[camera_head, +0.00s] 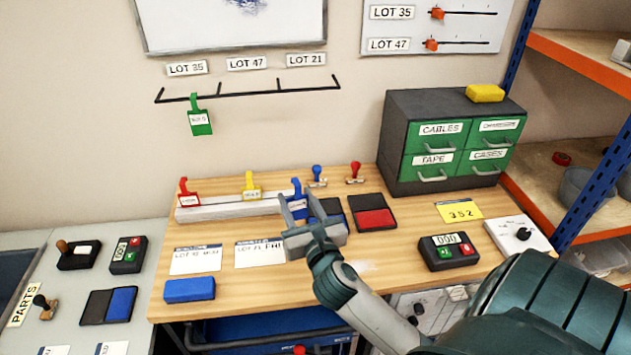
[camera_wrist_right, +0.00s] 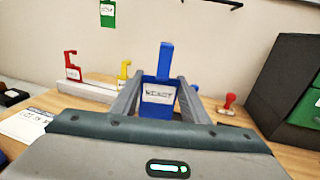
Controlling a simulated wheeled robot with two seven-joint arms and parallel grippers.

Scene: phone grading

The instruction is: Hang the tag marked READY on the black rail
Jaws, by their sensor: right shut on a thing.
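The black rail (camera_head: 250,92) is on the wall, with upright prongs dividing it under LOT 35, LOT 47 and LOT 21 labels. A green tag (camera_head: 200,122) hangs in its left section. My right gripper (camera_head: 297,207) is shut on a blue hooked tag (camera_head: 298,187), upright at the right end of the white rack (camera_head: 230,208). In the right wrist view the blue tag (camera_wrist_right: 158,108) stands between the fingers, hook up, its white label seeming to read READY. I cannot tell whether it still touches the rack. My left gripper is out of view.
A red tag (camera_head: 188,193) and a yellow tag (camera_head: 251,186) stand in the rack. Blue and red stamps (camera_head: 355,172) and ink pads (camera_head: 372,215) are near the gripper. A dark drawer cabinet (camera_head: 398,115) stands at right.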

